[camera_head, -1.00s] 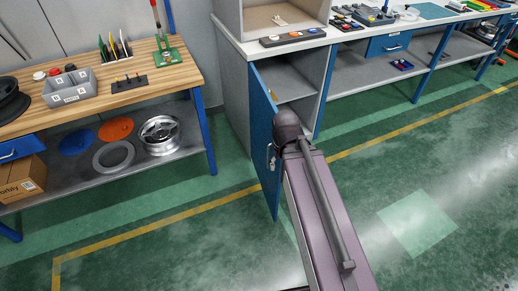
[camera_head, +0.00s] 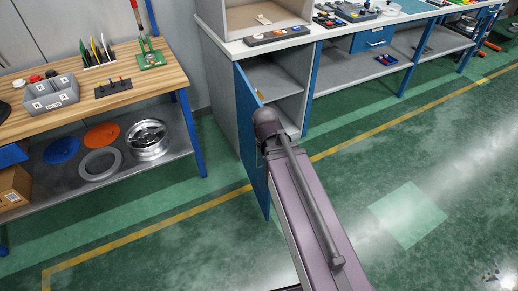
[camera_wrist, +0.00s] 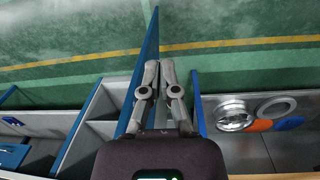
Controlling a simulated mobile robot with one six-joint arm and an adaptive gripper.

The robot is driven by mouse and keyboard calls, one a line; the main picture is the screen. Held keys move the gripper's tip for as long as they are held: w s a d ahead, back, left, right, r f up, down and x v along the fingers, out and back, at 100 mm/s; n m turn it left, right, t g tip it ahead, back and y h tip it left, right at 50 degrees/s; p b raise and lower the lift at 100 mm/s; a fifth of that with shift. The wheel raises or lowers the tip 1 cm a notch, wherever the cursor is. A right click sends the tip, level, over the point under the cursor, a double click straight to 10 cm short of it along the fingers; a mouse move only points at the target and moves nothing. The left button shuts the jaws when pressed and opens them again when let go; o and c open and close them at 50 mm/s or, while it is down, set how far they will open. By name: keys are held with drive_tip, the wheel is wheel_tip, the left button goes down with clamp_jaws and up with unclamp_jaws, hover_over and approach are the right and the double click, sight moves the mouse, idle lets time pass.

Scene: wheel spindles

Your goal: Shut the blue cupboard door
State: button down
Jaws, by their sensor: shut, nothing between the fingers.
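The blue cupboard door (camera_head: 251,130) stands wide open, jutting out from the front of the grey cupboard (camera_head: 222,95). Its inside shelf (camera_head: 275,82) shows. In the wrist view the door (camera_wrist: 143,62) is a thin blue panel just left of my gripper (camera_wrist: 160,66). My gripper is shut and empty, beside the door's outer face, on the side away from the shelves. I cannot tell whether it touches the door. In the head view my gripper is hidden behind the door and my arm.
A wooden workbench (camera_head: 140,85) stands at the left, with wheel parts such as a silver rim (camera_head: 147,140) on its lower shelf. A long worktop with blue legs (camera_head: 405,75) runs to the right. The green floor (camera_head: 400,160) in front is clear.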

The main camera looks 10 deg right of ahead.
drive_tip(key=w+a+f+n+h+b, duration=0.2)
drive_tip(key=w+a+n+h+b, duration=0.2)
drive_tip(key=w+n, duration=0.3)
drive_tip(key=w+a+f+n+t+h+b, duration=0.1)
drive_tip(key=w+a+n+h+b, duration=0.3)
drive_tip(key=w+n, duration=0.4)
drive_tip(key=a+f+n+b, duration=0.1)
drive_tip(key=n, duration=0.1)
drive_tip(key=shift+w+f+n, duration=0.25)
drive_tip(key=shift+n, duration=0.05)
drive_tip(key=shift+f, duration=0.1)
drive_tip(key=d+r+b+x, duration=0.2)
drive_tip(key=b+x, duration=0.5)
drive_tip(key=x, duration=0.5)
drive_tip(key=shift+w+d, duration=0.25)
drive_tip(key=shift+d, duration=0.1)
drive_tip(key=shift+f, duration=0.15)
